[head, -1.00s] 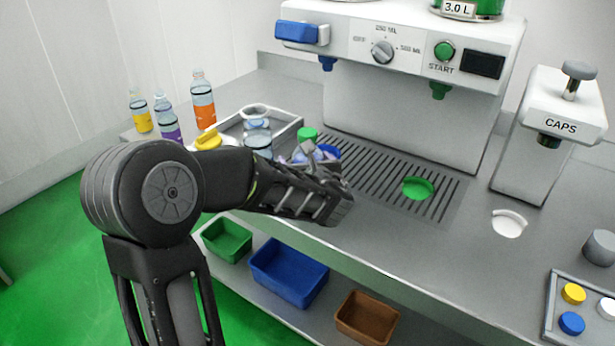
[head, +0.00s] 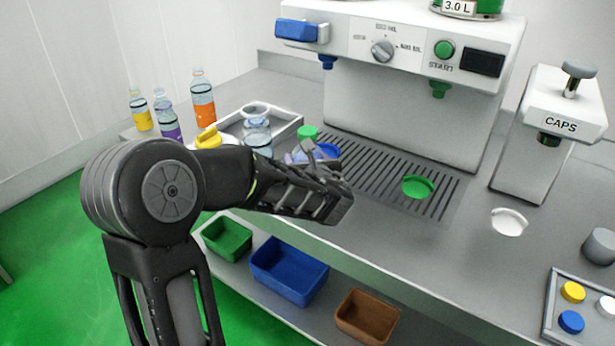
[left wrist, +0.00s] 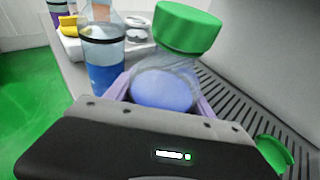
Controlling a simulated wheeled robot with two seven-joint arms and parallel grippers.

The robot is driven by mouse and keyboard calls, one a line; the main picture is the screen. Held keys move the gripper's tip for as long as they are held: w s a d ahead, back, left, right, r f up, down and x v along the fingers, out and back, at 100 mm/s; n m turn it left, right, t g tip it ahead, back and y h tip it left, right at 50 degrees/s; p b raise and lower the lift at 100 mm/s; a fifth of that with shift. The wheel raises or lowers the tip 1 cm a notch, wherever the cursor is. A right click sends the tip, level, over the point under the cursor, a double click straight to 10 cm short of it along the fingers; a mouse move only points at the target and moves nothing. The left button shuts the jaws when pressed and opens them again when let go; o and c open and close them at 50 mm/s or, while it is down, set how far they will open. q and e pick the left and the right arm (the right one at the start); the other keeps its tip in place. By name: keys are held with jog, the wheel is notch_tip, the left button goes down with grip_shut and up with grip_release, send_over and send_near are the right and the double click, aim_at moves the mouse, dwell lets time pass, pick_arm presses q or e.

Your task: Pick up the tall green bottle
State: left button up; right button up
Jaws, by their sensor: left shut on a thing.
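The tall green bottle is the clear bottle with a green cap (left wrist: 187,28) in the left wrist view; its clear body (left wrist: 168,72) stands between my gripper's fingers, with a blue-lavender round patch showing low in it. In the head view only its green cap (head: 307,132) shows clearly; my arm hides much of the body. My left gripper (head: 313,154) is shut on this bottle near the left end of the drip grate. Its pale purple fingers flank the body in the left wrist view (left wrist: 165,97). My right gripper is not in view.
A clear bottle with blue liquid (left wrist: 104,62) stands close beside, in front of the tray (head: 289,133). Yellow, purple and orange-labelled bottles (head: 203,100) stand at the back left. The filling machine (head: 400,110) rises behind the grate (head: 440,195). The counter front is clear.

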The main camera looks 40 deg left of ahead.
pick_arm(q)
grip_shut()
dwell(0.3)
jog(key=shift+r, duration=0.1)
notch_tip(320, 180, up, 10)
jog(key=shift+p, duration=0.5)
dwell(0.7)
